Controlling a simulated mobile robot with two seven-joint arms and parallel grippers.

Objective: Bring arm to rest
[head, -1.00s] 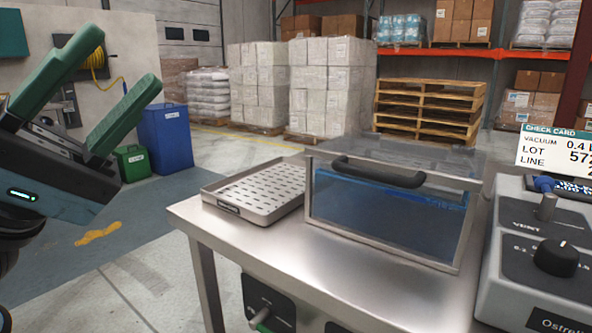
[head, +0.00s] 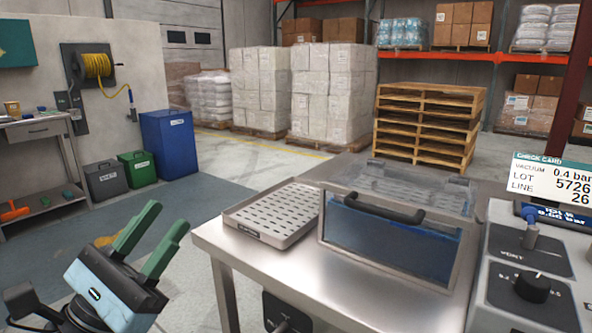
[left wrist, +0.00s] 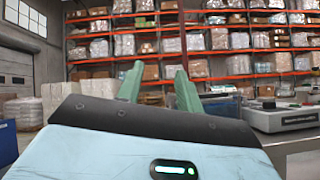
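My left gripper (head: 167,220) is low at the left in the head view, left of the steel table (head: 330,290) and apart from it. Its two green fingers point up and to the right with a gap between them; it is open and empty. My right gripper is not in the head view.
The table carries a perforated tray (head: 272,238), a clear tank with a black handle (head: 372,207) and a grey control unit (head: 520,295). Blue (head: 168,146), green and grey bins stand by the wall. Open floor lies between the bins and the table.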

